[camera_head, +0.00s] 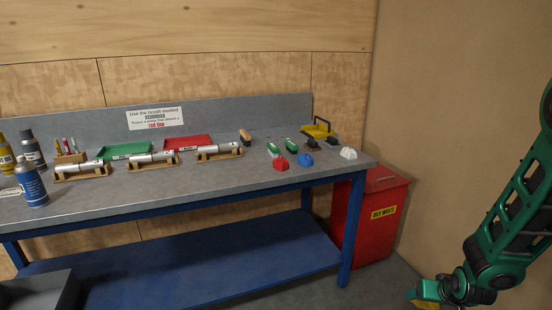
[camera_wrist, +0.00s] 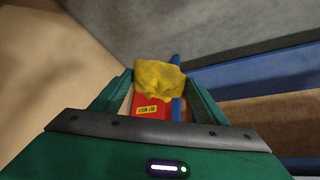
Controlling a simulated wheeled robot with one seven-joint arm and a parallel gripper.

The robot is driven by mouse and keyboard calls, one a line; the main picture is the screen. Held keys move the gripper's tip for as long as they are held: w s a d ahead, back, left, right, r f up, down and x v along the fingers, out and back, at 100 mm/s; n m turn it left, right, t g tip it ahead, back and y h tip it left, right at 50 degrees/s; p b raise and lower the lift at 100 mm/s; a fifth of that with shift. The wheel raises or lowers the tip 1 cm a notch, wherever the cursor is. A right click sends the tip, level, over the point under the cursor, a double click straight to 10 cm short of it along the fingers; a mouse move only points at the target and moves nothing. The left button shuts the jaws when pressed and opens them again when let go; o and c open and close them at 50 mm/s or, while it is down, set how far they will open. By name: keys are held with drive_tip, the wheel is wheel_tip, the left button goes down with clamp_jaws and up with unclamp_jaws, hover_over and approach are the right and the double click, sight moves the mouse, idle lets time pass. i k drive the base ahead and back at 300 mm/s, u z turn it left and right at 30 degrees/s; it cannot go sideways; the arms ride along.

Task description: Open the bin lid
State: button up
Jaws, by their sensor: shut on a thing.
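The red bin (camera_head: 362,238) with a yellow label stands on the floor at the right end of the workbench. Its lid (camera_head: 384,181) looks closed, with the left part hidden by the bench. My gripper (camera_wrist: 158,88) is shut on a crumpled yellow cloth (camera_wrist: 160,76). The cloth also shows at the bottom edge of the head view (camera_head: 428,290), low and to the right of the bin, apart from it. In the wrist view, part of the red bin with its label (camera_wrist: 147,109) shows beyond the cloth, between the fingers.
The grey-topped workbench (camera_head: 240,184) has blue legs and a lower shelf, with one leg beside the bin. On it are metal cylinders on wooden stands, green and red trays, spray cans and small coloured items. A tan wall (camera_head: 440,90) stands behind the bin. Floor shows in front.

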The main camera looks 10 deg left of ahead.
sight(378, 178)
drive_tip(key=u, duration=1.2)
drive_tip(key=i, duration=0.85)
drive_tip(key=u, duration=0.1)
